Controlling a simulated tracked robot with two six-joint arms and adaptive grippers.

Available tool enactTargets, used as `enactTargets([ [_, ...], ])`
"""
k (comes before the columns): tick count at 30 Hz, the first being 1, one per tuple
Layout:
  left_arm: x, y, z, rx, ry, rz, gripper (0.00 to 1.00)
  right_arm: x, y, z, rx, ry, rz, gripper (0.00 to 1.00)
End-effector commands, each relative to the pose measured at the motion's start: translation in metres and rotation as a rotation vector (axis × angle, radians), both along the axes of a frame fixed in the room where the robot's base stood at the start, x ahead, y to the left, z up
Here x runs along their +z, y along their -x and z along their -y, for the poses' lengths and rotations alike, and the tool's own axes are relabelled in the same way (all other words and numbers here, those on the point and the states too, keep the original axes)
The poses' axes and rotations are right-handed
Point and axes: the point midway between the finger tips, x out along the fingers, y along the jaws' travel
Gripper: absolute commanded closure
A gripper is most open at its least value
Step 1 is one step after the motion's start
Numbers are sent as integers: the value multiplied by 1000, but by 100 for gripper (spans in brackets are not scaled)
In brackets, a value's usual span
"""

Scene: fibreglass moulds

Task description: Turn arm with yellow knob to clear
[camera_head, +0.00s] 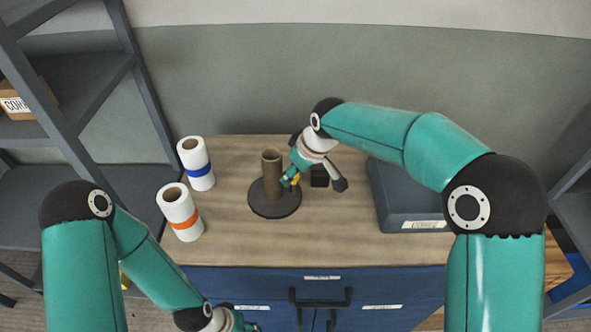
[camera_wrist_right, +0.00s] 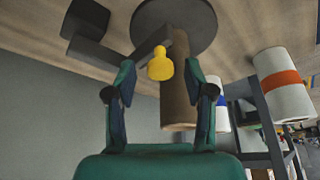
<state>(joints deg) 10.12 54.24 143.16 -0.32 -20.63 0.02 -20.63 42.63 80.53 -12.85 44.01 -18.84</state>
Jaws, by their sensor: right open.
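The yellow knob (camera_wrist_right: 159,64) sits on a dark arm (camera_wrist_right: 146,47) in the right wrist view, in front of a brown tube (camera_wrist_right: 179,95). In the head view the tube (camera_head: 271,166) stands upright on a round dark base (camera_head: 274,206), and a bit of the yellow knob (camera_head: 296,180) shows beside it. My right gripper (camera_head: 290,183) is at the knob; in its wrist view the open fingers (camera_wrist_right: 159,75) stand on either side of the knob with gaps. My left gripper (camera_head: 236,325) is low at the bottom edge, its fingers mostly cut off.
Two white rolls, one with a blue band (camera_head: 197,172) and one with an orange band (camera_head: 183,222), stand left of the base. A dark labelled case (camera_head: 408,203) lies at the right. The front of the wooden top (camera_head: 320,245) is clear.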

Motion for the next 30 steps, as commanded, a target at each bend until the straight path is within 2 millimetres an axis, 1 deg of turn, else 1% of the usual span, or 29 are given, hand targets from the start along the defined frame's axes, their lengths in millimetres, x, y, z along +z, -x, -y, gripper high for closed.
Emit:
enactTargets([
  [3,1,0,0,0,0,0,60,-3,-1,-1,0,1,-1,47],
  [9,0,0,0,0,0,0,60,-3,-1,0,-1,0,0,47],
  [11,0,0,0,0,0,0,60,-3,-1,0,-1,0,0,55],
  [12,0,0,0,0,0,0,60,-3,-1,0,-1,0,0,62],
  [19,0,0,0,0,0,0,60,-3,-1,0,-1,0,0,100],
  [30,0,0,0,0,0,0,60,-2,-1,2,-1,0,1,100],
])
